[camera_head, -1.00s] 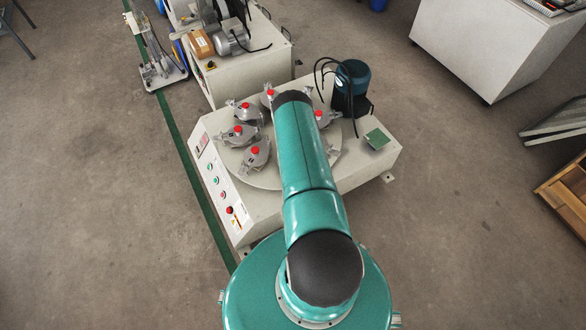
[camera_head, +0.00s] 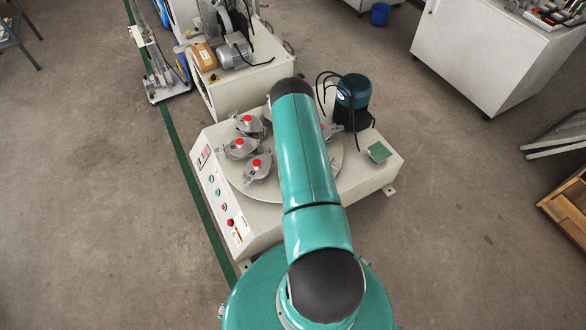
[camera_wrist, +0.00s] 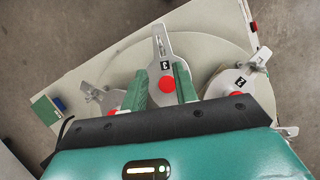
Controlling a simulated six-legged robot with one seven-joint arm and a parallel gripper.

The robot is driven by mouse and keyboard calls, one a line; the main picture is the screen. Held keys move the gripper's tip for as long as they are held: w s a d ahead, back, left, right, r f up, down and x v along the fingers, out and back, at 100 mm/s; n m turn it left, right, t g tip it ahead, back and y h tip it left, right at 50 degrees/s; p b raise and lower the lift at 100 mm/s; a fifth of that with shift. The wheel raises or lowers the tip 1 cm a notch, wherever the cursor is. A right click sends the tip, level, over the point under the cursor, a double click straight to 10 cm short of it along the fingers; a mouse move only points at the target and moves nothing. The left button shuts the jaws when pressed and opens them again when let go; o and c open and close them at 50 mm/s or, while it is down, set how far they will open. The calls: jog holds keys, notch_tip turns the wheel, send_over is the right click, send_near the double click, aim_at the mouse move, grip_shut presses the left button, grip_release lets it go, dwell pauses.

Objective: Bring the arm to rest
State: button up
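My teal arm (camera_head: 305,160) reaches out over the pale round turntable (camera_head: 240,183) of a test machine. It hides my gripper in the head view. In the wrist view my gripper (camera_wrist: 161,88) has its two green fingers apart. A grey clamp with a red knob (camera_wrist: 166,83) appears between and beyond them; I cannot tell whether they touch it. Nothing is seen held. Another clamp marked with a number (camera_wrist: 228,83) is to the right, and one more (camera_wrist: 118,96) is partly hidden at left.
A control panel (camera_head: 223,193) is on the machine's left side. Another machine (camera_head: 240,80) stands behind. A white cabinet (camera_head: 480,60) is at upper right. Open floor lies left and right.

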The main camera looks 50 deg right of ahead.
jog(key=shift+v, duration=0.85)
jog(key=w+a+r+n+t+h, duration=0.1)
jog(key=w+a+r, duration=0.25)
jog(key=r, duration=0.65)
jog(key=w+a+r+t, duration=0.15)
jog(key=a+r, duration=0.25)
jog(key=r, duration=0.6)
jog(key=w+a+r+n+h, duration=0.1)
jog(key=w+a+r, duration=0.2)
jog(key=r, duration=0.6)
jog(key=s+a+r+n+t, duration=0.1)
jog(key=s+a+r, duration=0.2)
jog(key=a+r, duration=0.5)
jog(key=s+a+r+n+t, duration=0.1)
jog(key=s+a+r+t, duration=0.1)
jog(key=a+r, duration=0.5)
jog(key=s+a+r+t, duration=0.1)
jog(key=s+a+r, duration=0.2)
jog(key=s, duration=0.3)
jog(key=s+a+r+n+t, duration=0.1)
jog(key=s+a+r, duration=0.2)
jog(key=s+a, duration=0.2)
jog(key=s+a+r+n+t, duration=0.1)
jog(key=s+a+r+t, duration=0.1)
jog(key=s, duration=0.7)
jog(key=shift+s+a+r, duration=0.2)
jog(key=shift+a+r, duration=0.6)
jog(key=shift+a, duration=0.3)
